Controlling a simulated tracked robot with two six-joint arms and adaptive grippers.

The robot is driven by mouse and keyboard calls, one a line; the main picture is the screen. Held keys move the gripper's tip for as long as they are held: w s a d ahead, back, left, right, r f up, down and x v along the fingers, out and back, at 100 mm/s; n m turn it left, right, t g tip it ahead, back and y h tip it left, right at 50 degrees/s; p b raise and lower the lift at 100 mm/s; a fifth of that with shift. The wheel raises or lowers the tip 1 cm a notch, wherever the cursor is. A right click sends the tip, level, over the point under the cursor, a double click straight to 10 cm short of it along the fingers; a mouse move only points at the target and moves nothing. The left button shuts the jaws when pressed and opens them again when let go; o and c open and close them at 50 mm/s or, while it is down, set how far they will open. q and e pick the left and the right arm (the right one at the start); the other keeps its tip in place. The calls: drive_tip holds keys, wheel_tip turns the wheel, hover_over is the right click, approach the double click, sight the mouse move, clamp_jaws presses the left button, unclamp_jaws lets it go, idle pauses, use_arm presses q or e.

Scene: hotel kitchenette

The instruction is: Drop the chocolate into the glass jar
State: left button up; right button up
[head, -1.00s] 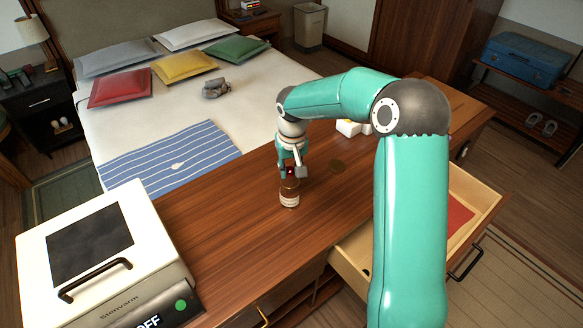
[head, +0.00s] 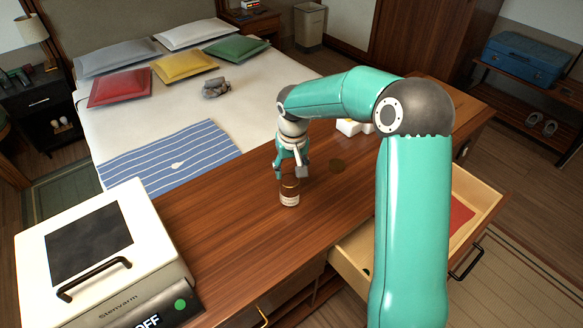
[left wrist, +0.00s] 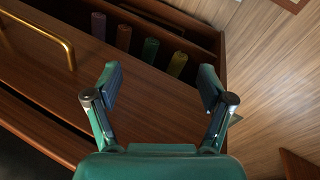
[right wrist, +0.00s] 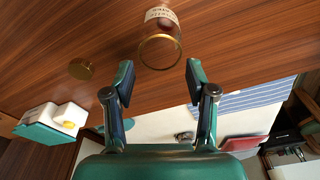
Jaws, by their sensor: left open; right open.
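The glass jar (head: 289,198) stands upright on the wooden desk, with a pale label and a gold rim. It also shows in the right wrist view (right wrist: 161,45), where its mouth lies just beyond the fingertips. My right gripper (head: 291,174) is open above the jar, its fingers apart; it also shows open and empty in the right wrist view (right wrist: 160,72). My left gripper (left wrist: 160,84) is open and empty in the left wrist view, in front of wooden furniture.
A round gold lid (head: 338,165) lies flat on the desk, right of the jar. A white appliance (head: 92,240) stands at the left. A drawer (head: 470,190) is pulled open at the right. The desk front left of the jar is clear.

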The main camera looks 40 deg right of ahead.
wheel_tip(320, 180, up, 12)
drive_tip(key=s, duration=0.1)
drive_tip(key=shift+a, duration=0.35)
drive_tip(key=shift+f, duration=0.15)
